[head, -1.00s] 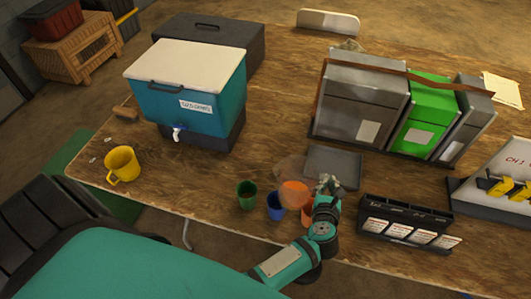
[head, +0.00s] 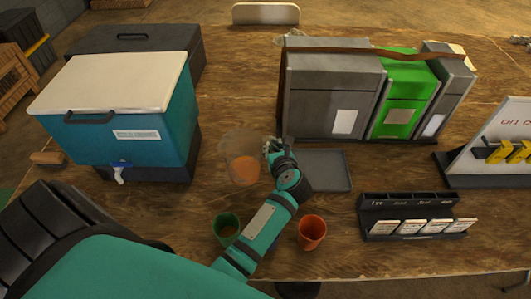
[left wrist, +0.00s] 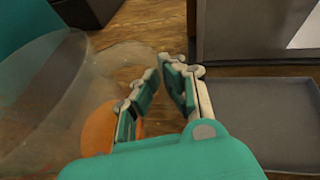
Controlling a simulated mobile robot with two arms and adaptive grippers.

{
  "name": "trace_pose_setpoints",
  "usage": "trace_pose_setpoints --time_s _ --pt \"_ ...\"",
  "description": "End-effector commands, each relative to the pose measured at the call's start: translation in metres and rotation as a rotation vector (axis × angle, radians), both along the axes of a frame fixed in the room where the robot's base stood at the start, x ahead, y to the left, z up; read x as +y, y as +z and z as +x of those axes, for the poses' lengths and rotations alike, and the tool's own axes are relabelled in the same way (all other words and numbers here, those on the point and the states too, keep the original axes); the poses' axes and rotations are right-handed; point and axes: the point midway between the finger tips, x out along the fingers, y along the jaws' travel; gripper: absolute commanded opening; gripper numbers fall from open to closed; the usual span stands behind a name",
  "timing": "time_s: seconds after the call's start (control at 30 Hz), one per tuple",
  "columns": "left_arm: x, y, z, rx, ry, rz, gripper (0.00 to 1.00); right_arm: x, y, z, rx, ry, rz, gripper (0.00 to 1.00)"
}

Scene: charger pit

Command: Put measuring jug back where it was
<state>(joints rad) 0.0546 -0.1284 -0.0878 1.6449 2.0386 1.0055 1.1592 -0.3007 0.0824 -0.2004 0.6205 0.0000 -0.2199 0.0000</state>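The measuring jug (head: 233,146) is clear with an orange lower part. It is beside the cooler, left of the flat grey tray. My left gripper (head: 272,148) is at its right side, where I take it to hold the jug's handle. The left wrist view shows the clear jug wall (left wrist: 40,95) at left, the orange part behind one finger, and the fingers (left wrist: 162,80) with a narrow gap between them. The clear handle is hard to see there. I cannot tell whether the jug touches the table. My right gripper is out of view.
The teal cooler (head: 120,108) stands at left. A green cup (head: 227,226) and an orange cup (head: 312,230) are near the front edge; my arm mostly hides a blue one. The grey tray (head: 325,170), binders (head: 335,95) and card rack (head: 415,212) are at right.

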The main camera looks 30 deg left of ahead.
Motion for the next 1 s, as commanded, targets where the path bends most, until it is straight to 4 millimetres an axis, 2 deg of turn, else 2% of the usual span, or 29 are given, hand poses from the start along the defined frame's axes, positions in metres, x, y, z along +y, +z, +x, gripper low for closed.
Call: trace_pose_setpoints --time_s 0.2,0.5,0.67,0.93,1.0 --pt "0.0 -0.022 0.001 -0.001 -0.002 0.005 0.0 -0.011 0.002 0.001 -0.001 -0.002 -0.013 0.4" --pt "0.0 -0.059 0.001 -0.002 -0.003 0.005 0.0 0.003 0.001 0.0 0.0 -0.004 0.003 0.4" --pt "0.0 -0.062 0.001 -0.005 -0.001 0.002 0.0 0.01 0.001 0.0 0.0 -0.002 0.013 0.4" --pt "0.0 -0.067 0.001 -0.004 -0.001 0.002 0.0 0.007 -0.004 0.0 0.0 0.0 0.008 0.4" --pt "0.0 -0.066 0.0 -0.003 -0.001 0.0 0.1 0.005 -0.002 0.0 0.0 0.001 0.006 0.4"
